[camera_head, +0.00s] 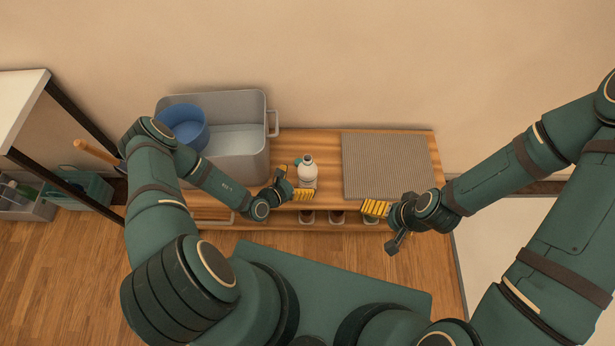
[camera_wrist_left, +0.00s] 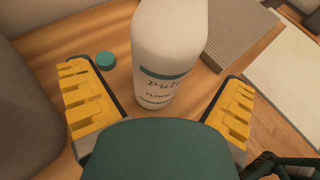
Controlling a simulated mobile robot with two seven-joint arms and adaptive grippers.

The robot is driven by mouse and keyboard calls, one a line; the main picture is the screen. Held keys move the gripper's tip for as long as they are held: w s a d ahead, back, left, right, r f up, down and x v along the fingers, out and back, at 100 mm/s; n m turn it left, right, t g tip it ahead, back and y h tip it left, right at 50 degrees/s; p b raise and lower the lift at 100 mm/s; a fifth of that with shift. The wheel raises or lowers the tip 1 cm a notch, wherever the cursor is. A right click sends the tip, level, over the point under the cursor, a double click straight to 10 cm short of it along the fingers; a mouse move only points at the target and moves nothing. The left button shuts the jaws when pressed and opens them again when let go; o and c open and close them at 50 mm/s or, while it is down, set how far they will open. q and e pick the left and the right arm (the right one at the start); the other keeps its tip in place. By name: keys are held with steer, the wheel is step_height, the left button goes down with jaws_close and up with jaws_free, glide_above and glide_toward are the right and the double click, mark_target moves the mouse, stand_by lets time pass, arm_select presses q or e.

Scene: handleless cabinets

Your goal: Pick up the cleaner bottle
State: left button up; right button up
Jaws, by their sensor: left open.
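The cleaner bottle (camera_head: 307,170) is white with a teal label band and stands upright on the wooden bench, right of the grey bin. In the left wrist view the bottle (camera_wrist_left: 168,55) stands between and just beyond the yellow fingers, its top cut off by the frame. My left gripper (camera_head: 301,194) is open at the near side of the bottle; in the left wrist view its fingers (camera_wrist_left: 162,108) are spread wide, and I cannot tell if either touches it. My right gripper (camera_head: 376,208) is at the bench's front edge, away from the bottle; its finger gap is unclear.
A grey bin (camera_head: 240,164) holds a blue bucket (camera_head: 185,128). A ribbed grey mat (camera_head: 388,166) lies right of the bottle. A small teal cap (camera_wrist_left: 105,60) lies left of the bottle. Small containers (camera_head: 337,217) sit below the bench top.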

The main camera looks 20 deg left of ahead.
arm_select(q)
steer(key=b+x, duration=0.1)
steer(key=x, duration=0.3)
steer(key=shift+d+f, duration=0.15)
steer(key=c, duration=1.3)
steer(key=shift+r, duration=0.25)
